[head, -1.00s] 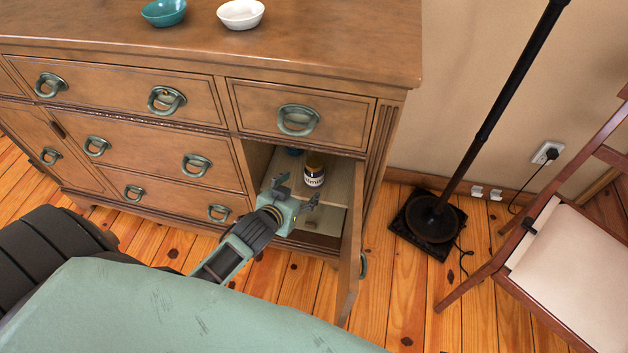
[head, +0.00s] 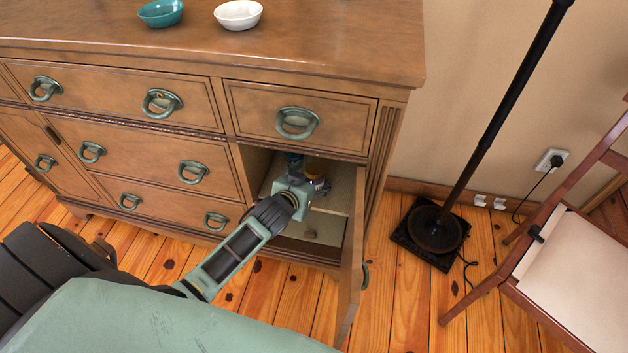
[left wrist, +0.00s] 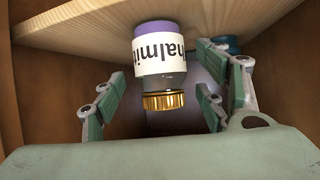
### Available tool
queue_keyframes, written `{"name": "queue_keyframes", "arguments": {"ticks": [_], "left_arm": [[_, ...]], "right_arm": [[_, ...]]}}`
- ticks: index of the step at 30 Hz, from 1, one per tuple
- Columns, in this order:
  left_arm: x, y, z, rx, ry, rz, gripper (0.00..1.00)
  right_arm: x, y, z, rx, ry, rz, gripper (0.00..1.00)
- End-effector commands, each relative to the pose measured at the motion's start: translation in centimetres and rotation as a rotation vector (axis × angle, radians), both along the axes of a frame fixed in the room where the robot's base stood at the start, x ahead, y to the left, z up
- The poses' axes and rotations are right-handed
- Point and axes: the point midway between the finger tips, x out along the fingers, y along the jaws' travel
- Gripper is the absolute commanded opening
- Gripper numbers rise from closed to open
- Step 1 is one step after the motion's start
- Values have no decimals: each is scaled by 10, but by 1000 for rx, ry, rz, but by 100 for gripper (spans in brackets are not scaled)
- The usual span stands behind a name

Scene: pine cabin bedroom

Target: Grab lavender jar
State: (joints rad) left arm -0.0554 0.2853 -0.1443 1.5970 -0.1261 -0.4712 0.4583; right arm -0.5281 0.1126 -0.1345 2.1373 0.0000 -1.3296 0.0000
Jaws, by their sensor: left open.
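The jar (head: 317,169) stands on the upper shelf inside the open right compartment of the wooden dresser. It has a gold lid, and in the left wrist view the jar (left wrist: 160,58) appears upside down, with a white label and a purple band. My left gripper (head: 303,178) reaches into the compartment and is open. In the left wrist view its fingers (left wrist: 164,75) sit on either side of the jar, with visible gaps. In the head view the gripper hides part of the jar. My right gripper is not in view.
A blue item (left wrist: 228,45) stands on the shelf beside the jar. The open cabinet door (head: 352,255) borders my arm on the right. A teal bowl (head: 161,12) and a white bowl (head: 238,14) sit on the dresser top. A lamp base (head: 432,228) and a chair (head: 570,265) stand right.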

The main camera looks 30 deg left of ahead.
Motion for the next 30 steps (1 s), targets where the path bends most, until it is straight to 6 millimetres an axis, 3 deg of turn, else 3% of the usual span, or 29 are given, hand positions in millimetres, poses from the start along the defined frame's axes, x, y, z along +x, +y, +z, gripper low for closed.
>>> {"name": "queue_keyframes", "arguments": {"ticks": [7, 25, 30], "left_arm": [[1, 0, 0, 0, 0, 0, 66], [0, 0, -1, -1, 1, 0, 14], [1, 0, 0, -1, -2, 0, 12]], "right_arm": [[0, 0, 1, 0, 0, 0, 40], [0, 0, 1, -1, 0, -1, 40], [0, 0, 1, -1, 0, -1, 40]]}}
